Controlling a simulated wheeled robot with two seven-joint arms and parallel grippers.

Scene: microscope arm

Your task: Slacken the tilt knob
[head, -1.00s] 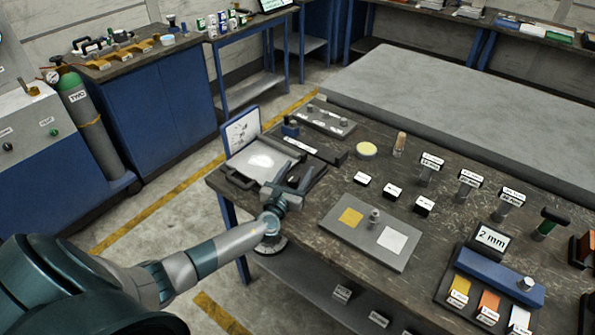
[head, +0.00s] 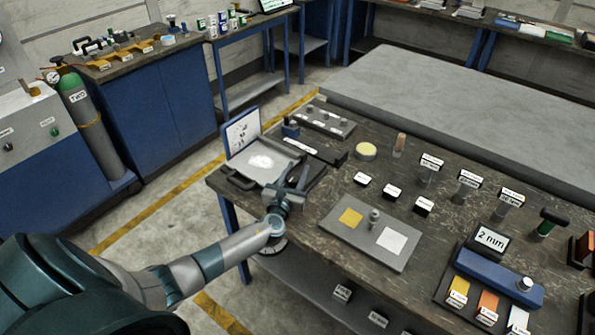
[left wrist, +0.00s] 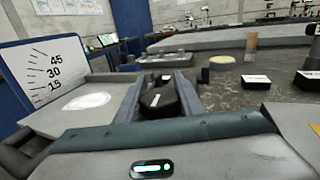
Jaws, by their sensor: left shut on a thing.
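My left gripper (head: 293,178) is at the near left edge of the workbench, beside a tilting plate (head: 262,162) with a white patch. In the left wrist view its two fingers (left wrist: 161,80) are shut on a black knob (left wrist: 158,98) with a small white label, which I take for the tilt knob. In the head view the gripper mostly hides this knob. An upright blue-edged panel (head: 241,131) behind the plate bears an angle scale; the wrist view shows 15, 30 and 45 on the panel (left wrist: 45,72). My right gripper is not in view.
A black handle (head: 238,179) juts out beside the plate. A grey tray (head: 365,245) with yellow and white squares lies to the right. A round yellow-topped dish (head: 365,151), a wooden peg (head: 399,143) and small labelled blocks (head: 392,191) stand beyond.

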